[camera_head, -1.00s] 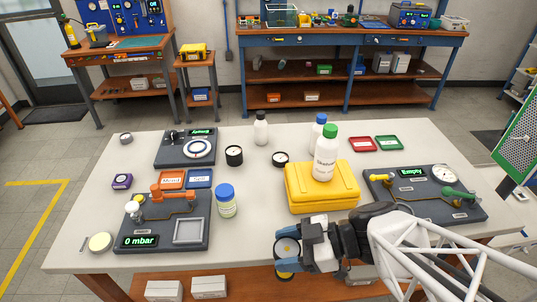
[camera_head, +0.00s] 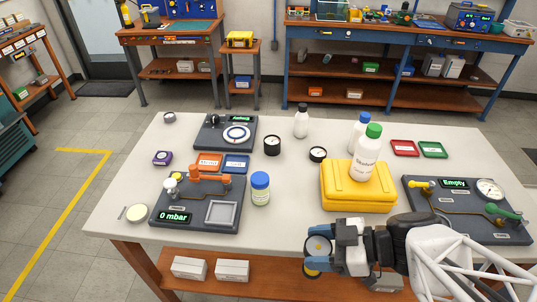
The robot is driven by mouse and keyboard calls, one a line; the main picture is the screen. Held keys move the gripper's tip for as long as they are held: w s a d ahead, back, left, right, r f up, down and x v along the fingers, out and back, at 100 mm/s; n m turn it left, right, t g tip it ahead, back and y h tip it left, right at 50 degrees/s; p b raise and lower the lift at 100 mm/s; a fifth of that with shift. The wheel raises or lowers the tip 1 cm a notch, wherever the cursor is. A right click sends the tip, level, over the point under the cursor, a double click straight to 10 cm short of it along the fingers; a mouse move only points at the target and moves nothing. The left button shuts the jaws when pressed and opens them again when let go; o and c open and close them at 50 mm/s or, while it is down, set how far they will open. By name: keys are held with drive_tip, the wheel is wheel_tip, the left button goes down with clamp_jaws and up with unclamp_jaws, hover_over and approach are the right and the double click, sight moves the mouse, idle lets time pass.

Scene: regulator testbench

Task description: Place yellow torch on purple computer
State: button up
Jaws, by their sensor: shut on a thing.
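The purple computer (camera_head: 162,158) is a small purple block with a dark round face, lying on the left of the white table. My gripper (camera_head: 315,258) is at the table's front edge, right of centre, far from the computer. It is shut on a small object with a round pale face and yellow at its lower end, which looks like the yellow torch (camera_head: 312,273). The gripper's blue-grey fingers hide part of it.
A yellow case (camera_head: 340,200) carrying a white green-capped bottle (camera_head: 367,160) stands beyond my gripper. A blue-capped jar (camera_head: 260,190) and a dark panel reading "0 mbar" (camera_head: 190,222) lie towards the computer. The table's front middle (camera_head: 275,228) is clear.

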drive_tip(key=shift+w, duration=0.1)
drive_tip(key=shift+w+a+r, duration=0.1)
drive_tip(key=shift+w+r, duration=0.15)
drive_tip(key=shift+w, duration=0.15)
drive_tip(key=w+a+r+n, duration=0.1)
drive_tip(key=w+a+r, duration=0.3)
drive_tip(key=w+a, duration=0.65)
drive_tip(key=w+a+r, duration=0.4)
drive_tip(key=w+a, duration=0.3)
drive_tip(key=w, duration=0.7)
drive_tip(key=w+a, duration=0.3)
drive_tip(key=a, duration=0.7)
drive_tip(key=w+a+g, duration=0.1)
drive_tip(key=w+a, duration=0.3)
drive_tip(key=a, duration=0.7)
drive_tip(key=w+a, duration=0.4)
drive_tip(key=a, duration=0.6)
drive_tip(key=shift+a+f+g, duration=0.25)
drive_tip(key=shift+a+g, duration=0.05)
drive_tip(key=shift+a, duration=0.1)
drive_tip(key=shift+f, duration=0.15)
wheel_tip(320, 180, down, 6)
